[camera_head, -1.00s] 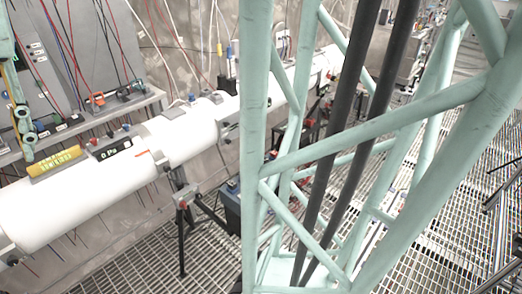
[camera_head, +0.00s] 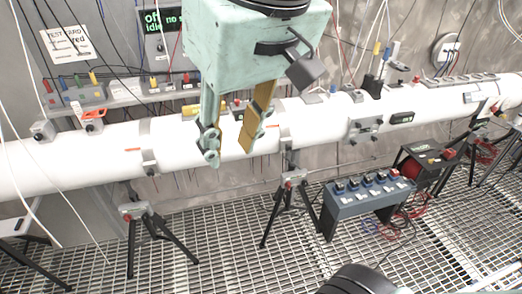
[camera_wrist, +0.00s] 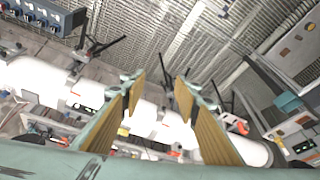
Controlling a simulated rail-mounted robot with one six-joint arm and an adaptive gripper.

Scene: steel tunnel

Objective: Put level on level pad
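My gripper (camera_head: 230,148) hangs in front of the white pipe in the head view, fingers pointing down and empty. Its two fingers stand apart, with tan inner pads; the wrist view also shows my gripper (camera_wrist: 157,85) open, with pipe behind the gap. A small yellow patch (camera_wrist: 123,131) near the left finger in the wrist view may be the same thing. I cannot make out the level pad for sure in the present views.
The white pipe (camera_head: 60,160) runs across the view with brackets and boxes on it. A blue-grey switch box (camera_head: 367,196) and tripods (camera_head: 148,232) stand below, over the grating floor. A shelf with equipment is behind the pipe.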

